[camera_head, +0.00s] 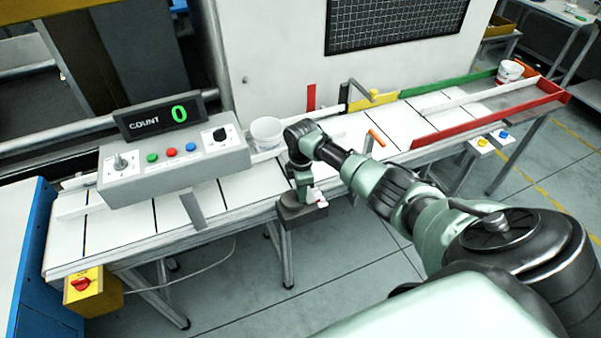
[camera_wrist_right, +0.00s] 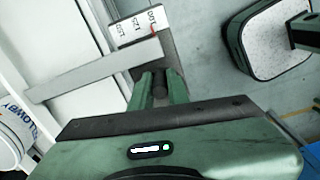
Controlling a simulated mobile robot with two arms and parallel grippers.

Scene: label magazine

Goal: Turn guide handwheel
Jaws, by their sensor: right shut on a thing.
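My right gripper (camera_head: 303,187) reaches down at the front edge of the conveyor, over a dark block (camera_head: 292,216). In the right wrist view its fingers (camera_wrist_right: 160,90) are closed on a small dark knob (camera_wrist_right: 159,77), which looks like the guide handwheel's grip. The rest of the wheel is mostly hidden by the gripper. My left gripper is out of view.
A control box (camera_head: 175,160) with a counter display (camera_head: 160,115) reading 0 stands over the conveyor at left. A white tub (camera_head: 266,132) stands on the belt near the arm. Another tub (camera_head: 510,71) is at the far right end.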

